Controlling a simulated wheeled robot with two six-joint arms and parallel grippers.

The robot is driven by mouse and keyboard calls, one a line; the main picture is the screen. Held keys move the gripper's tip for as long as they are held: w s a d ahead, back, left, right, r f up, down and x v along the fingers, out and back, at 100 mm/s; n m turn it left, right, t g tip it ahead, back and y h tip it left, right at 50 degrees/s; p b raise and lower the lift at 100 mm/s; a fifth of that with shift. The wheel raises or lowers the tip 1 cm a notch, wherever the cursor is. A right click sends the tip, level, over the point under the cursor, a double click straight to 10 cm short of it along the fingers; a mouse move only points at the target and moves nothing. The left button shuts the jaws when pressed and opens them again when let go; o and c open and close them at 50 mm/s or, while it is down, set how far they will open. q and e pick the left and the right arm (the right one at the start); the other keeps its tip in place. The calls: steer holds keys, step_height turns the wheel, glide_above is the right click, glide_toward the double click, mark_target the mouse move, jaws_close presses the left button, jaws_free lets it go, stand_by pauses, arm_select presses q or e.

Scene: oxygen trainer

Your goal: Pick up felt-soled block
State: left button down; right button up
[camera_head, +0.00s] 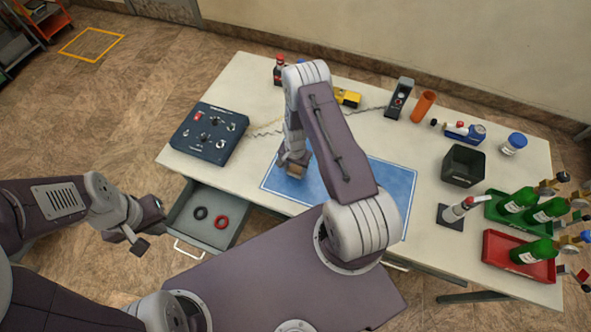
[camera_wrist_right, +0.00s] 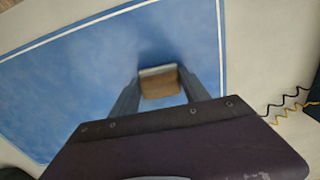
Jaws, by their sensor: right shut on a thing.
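The felt-soled block (camera_wrist_right: 160,83), brown with a pale grey strip along one edge, is between the fingers of my right gripper (camera_wrist_right: 158,92) in the right wrist view. The fingers are shut on it from both sides. In the head view, my right gripper (camera_head: 293,165) is over the left part of the blue mat (camera_head: 395,175), and the block (camera_head: 297,171) shows as a small tan patch beneath it. I cannot tell whether the block touches the mat. My left gripper (camera_head: 148,226) is open and empty, left of the open drawer (camera_head: 185,228).
A dark control box (camera_head: 209,133) sits left of the mat. A black bin (camera_head: 463,165), a green tray (camera_head: 492,208) and a red tray (camera_head: 489,249) with green bottles stand at right. The drawer holds a black ring (camera_head: 200,213) and a red ring (camera_head: 221,221).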

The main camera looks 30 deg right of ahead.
mark_target(295, 169)
steer(key=shift+r, duration=0.4)
step_height(295, 169, up, 3)
steer(key=shift+r+b, duration=0.1)
steer(key=shift+b, duration=0.6)
steer(key=s+d+r+b, duration=0.1)
steer(key=s+d+r, duration=0.2)
steer(key=s+r, duration=0.3)
steer(key=shift+s+r+b, duration=0.35)
steer(key=shift+s+r, duration=0.05)
steer(key=shift+s, duration=2.25)
